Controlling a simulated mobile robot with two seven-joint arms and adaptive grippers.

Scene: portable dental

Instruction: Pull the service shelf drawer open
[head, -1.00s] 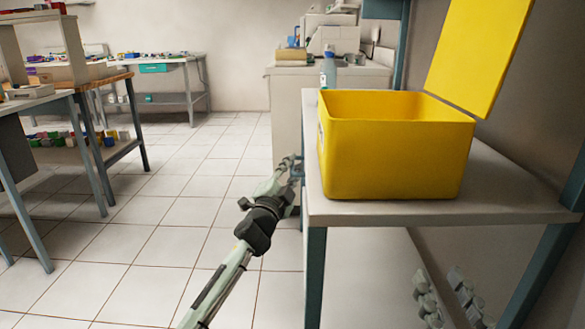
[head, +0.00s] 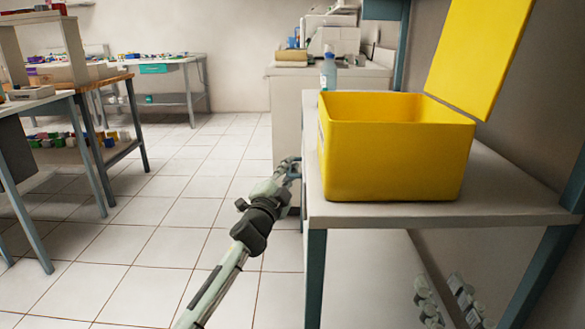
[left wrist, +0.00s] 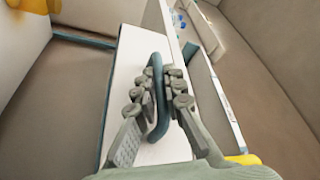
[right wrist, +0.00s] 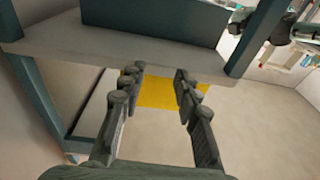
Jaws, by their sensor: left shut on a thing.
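The service shelf (head: 510,205) stands at the right of the head view with a grey top. In the left wrist view a pale drawer front (left wrist: 130,70) carries a blue loop handle (left wrist: 158,125). My left gripper (left wrist: 158,82) is shut on this handle, with its fingers on both sides of it. In the head view my left gripper (head: 293,170) is at the shelf's left side, partly hidden at the shelf edge. I cannot tell how far the drawer stands out. My right gripper (right wrist: 160,73) is open and empty; the head view does not show it.
An open yellow bin (head: 395,160) with a raised lid stands on the shelf top. A bottle (head: 328,70) stands behind it. A workbench (head: 115,80) is at the left. The tiled floor (head: 130,230) between bench and shelf is clear.

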